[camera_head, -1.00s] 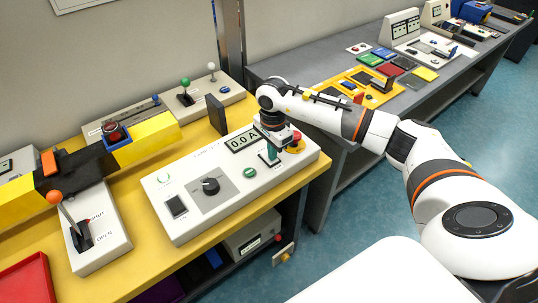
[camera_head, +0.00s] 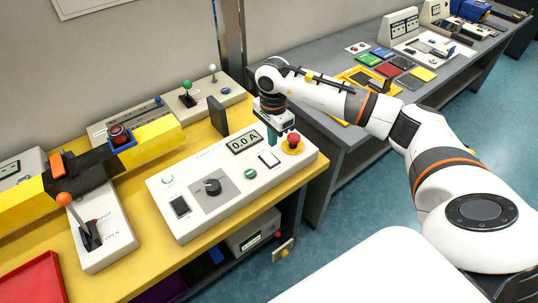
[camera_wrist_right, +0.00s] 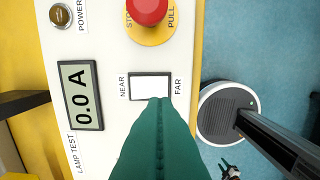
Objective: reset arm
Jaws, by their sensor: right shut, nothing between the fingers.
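My right gripper (camera_head: 272,138) has green fingers pressed together with nothing between them. It points down over the far right part of the white control panel (camera_head: 228,210), by the display reading 0.0 A (camera_head: 244,143). In the right wrist view the green fingers (camera_wrist_right: 160,102) overlap the lower edge of the white NEAR/FAR switch (camera_wrist_right: 150,86). Whether they touch it I cannot tell. The switch also shows in the head view (camera_head: 269,158), just in front of the fingers. My left gripper is out of view.
A red stop button (camera_head: 293,141) on a yellow disc is just right of my gripper. A dark upright plate (camera_head: 217,116) stands behind the panel. A lever with an orange knob (camera_head: 64,199) stands at the left. The grey bench (camera_head: 330,128) is to the right.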

